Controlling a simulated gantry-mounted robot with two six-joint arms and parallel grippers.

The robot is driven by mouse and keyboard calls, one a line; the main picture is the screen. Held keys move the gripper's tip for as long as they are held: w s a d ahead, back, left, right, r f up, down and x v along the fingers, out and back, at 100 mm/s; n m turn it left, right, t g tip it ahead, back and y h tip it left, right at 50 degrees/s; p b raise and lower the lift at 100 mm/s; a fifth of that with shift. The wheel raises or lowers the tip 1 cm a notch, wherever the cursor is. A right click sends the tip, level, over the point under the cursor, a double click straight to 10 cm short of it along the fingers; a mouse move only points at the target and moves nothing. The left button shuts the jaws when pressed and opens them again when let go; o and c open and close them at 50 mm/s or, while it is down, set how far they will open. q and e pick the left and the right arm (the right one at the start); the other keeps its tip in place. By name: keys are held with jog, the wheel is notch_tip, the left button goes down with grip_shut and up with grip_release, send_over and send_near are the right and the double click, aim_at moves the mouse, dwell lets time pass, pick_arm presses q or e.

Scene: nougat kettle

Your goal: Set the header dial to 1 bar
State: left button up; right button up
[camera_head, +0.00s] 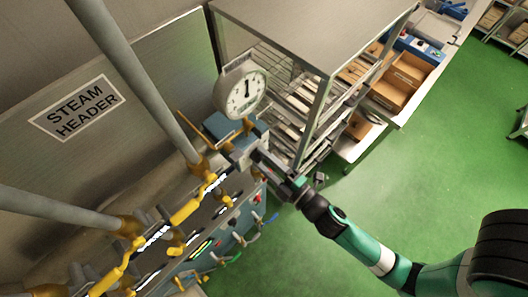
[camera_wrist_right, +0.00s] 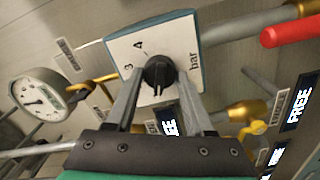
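The header dial is a black round knob (camera_wrist_right: 158,72) on a white plate (camera_wrist_right: 186,42) with a blue-grey edge, seen in the right wrist view. The plate shows "3", "4" and "bar"; other numbers are hidden or out of sight. A pale mark on the knob faces the bottom of that view. My right gripper (camera_wrist_right: 159,82) has one fingertip on each side of the knob, very close to it. I cannot tell whether the fingers press on it. In the head view my right gripper (camera_head: 258,158) reaches the header from the right. My left gripper is not in view.
A round white gauge (camera_head: 242,92) stands just above the dial's place. A "STEAM HEADER" sign (camera_head: 76,107) is on the wall. Yellow fittings (camera_head: 186,211) and pipes crowd the left. A metal rack (camera_head: 316,112) stands behind. Green floor (camera_head: 440,160) is clear on the right.

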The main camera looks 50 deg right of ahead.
jog(key=o, duration=0.4)
jog(key=shift+c, duration=0.2)
jog(key=s+a+b, duration=0.1)
jog(key=s+b, duration=0.6)
jog(key=s, duration=0.4)
jog(key=shift+s+a, duration=0.2)
jog(key=shift+s, duration=0.05)
